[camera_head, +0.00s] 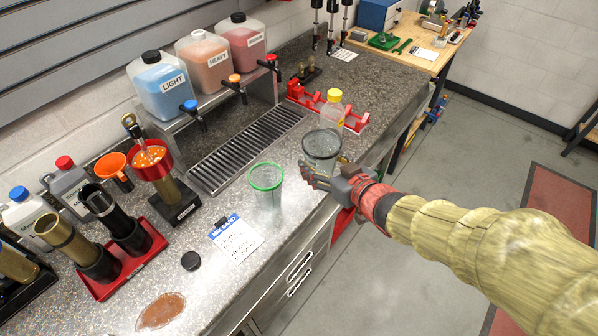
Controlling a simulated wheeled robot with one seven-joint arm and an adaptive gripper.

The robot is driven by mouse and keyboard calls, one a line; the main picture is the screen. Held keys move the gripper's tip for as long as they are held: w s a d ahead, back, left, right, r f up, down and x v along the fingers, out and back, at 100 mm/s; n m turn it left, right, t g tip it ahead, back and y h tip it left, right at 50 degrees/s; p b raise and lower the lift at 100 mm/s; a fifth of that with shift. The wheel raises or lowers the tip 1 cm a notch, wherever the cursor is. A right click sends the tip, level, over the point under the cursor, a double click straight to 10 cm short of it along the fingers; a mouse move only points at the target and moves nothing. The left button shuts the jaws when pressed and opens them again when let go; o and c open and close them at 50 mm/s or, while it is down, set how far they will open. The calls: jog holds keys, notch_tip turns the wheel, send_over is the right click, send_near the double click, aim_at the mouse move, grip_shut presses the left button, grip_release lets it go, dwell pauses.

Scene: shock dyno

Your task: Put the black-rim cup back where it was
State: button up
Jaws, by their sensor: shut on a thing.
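The black-rim cup (321,146) is a clear cup with a dark rim near the front edge of the grey counter, in the head view. My gripper (318,178) is at the cup's near side, shut on it; the fingers cover part of its lower wall. The cup looks upright. Whether its base touches the counter is hard to tell. A clear cup with a green rim (266,184) stands on the counter to the left of my gripper, apart from it.
A yellow-capped bottle (333,108) stands just behind the black-rim cup, near a red rack (296,92). A drip grate (245,150) lies under labelled jugs. A mix card (236,240), black cap (191,261) and brown spill (161,311) lie left. Counter between the cups is clear.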

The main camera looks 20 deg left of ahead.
jog(key=f+b+x, duration=0.1)
jog(key=x, duration=0.3)
jog(key=f+b+x, duration=0.1)
jog(key=x, duration=0.3)
jog(key=s+b+x, duration=0.1)
jog(key=b+x, duration=0.1)
jog(key=x, duration=0.2)
jog(key=shift+w+d+f, duration=0.15)
jog(key=shift+w+f, duration=0.05)
jog(key=shift+f, duration=0.35)
jog(key=shift+w+a+f+b, duration=0.15)
jog(key=shift+f+b, duration=0.45)
jog(key=shift+f, duration=0.4)
jog(key=shift+w+a+f+b, duration=0.15)
jog(key=shift+f+b, duration=0.4)
jog(key=shift+f, duration=0.4)
jog(key=shift+f, duration=0.2)
jog(key=o, duration=1.3)
jog(key=shift+r, duration=0.1)
